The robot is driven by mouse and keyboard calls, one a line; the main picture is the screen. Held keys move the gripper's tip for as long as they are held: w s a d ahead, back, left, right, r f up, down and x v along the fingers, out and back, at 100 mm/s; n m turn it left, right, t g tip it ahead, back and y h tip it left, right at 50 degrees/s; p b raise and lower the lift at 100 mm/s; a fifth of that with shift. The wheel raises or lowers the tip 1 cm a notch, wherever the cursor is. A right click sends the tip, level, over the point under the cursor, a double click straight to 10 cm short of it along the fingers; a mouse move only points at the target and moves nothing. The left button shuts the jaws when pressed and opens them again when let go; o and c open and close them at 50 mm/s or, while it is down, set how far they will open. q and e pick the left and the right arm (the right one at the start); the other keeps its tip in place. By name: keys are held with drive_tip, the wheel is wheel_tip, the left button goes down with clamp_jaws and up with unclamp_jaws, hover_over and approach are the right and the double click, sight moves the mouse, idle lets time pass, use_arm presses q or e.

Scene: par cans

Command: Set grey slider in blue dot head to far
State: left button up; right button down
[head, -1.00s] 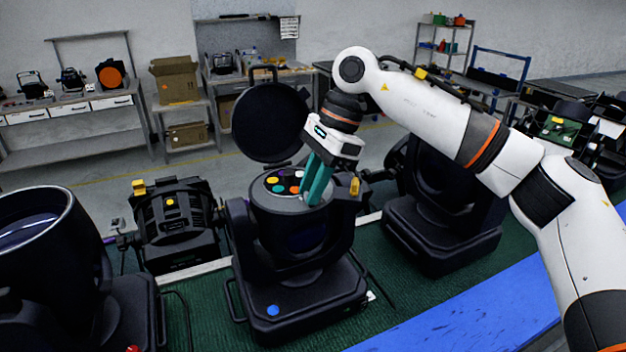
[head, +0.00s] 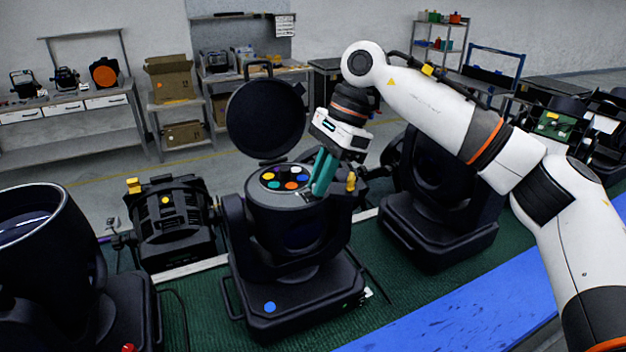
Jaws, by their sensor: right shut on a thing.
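The blue dot head (head: 295,290) is a black moving-head lamp with a blue dot on its base, standing on the green mat. Its round lid (head: 266,118) is swung up behind it. Its open top (head: 283,180) shows several coloured discs. My right gripper (head: 314,193) reaches down with its teal fingers at the right edge of these discs. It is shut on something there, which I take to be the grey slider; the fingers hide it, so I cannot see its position. My left gripper is not in view.
A red dot head (head: 40,250) stands at the left. A black lamp with yellow parts (head: 172,225) sits behind, between the two. Another black head (head: 437,200) stands close on the right, below my right arm. A blue strip (head: 470,310) runs along the front right.

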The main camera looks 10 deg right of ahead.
drive_tip(key=c, duration=1.7)
unclamp_jaws()
drive_tip(key=shift+d+r, duration=0.1)
drive_tip(key=shift+d, duration=0.05)
drive_tip(key=shift+w+d+r, duration=0.1)
drive_tip(key=shift+r, duration=0.2)
drive_tip(key=b+v, duration=0.2)
drive_tip(key=v, duration=0.9)
drive_tip(key=shift+r, duration=0.2)
